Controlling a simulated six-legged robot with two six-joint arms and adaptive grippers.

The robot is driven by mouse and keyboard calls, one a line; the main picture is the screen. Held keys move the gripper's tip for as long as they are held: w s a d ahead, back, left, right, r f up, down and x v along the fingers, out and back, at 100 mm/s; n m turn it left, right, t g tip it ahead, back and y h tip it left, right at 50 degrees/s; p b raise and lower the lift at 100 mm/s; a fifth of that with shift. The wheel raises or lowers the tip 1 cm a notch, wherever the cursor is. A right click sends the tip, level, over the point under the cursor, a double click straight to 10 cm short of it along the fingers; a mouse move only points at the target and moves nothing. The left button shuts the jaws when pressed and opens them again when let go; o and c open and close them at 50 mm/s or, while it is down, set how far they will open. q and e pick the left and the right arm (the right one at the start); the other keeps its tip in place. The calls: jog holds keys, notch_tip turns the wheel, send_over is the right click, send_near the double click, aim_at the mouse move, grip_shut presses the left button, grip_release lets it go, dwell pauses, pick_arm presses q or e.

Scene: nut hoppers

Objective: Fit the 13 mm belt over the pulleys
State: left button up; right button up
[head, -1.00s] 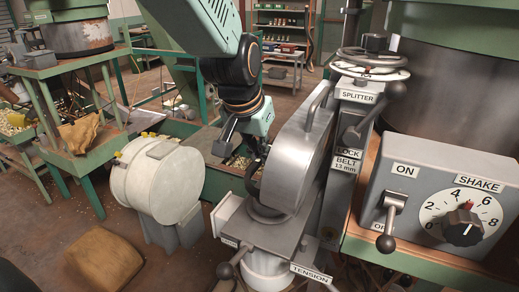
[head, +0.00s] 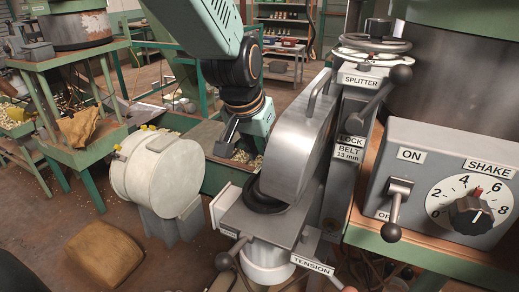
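The black belt (head: 262,197) lies low around the base of the pulley spot, on the grey machine plate (head: 262,222). The rounded metal guard (head: 296,155) stands over it and hides its far part and any pulley inside. My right gripper is not in view.
A TENSION lever (head: 312,265) and another black-knobbed lever (head: 224,262) flank the plate. A white drum (head: 155,175) stands to the left. The SPLITTER handwheel (head: 370,45) and the SHAKE control box (head: 440,185) stand to the right.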

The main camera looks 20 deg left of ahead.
pick_arm(q)
jog(key=shift+o, duration=0.7)
jog(key=shift+w, duration=0.15)
jog(key=shift+s+r, duration=0.2)
jog(key=shift+s, duration=0.2)
jog(key=v, duration=0.6)
jog(key=shift+r, duration=0.45)
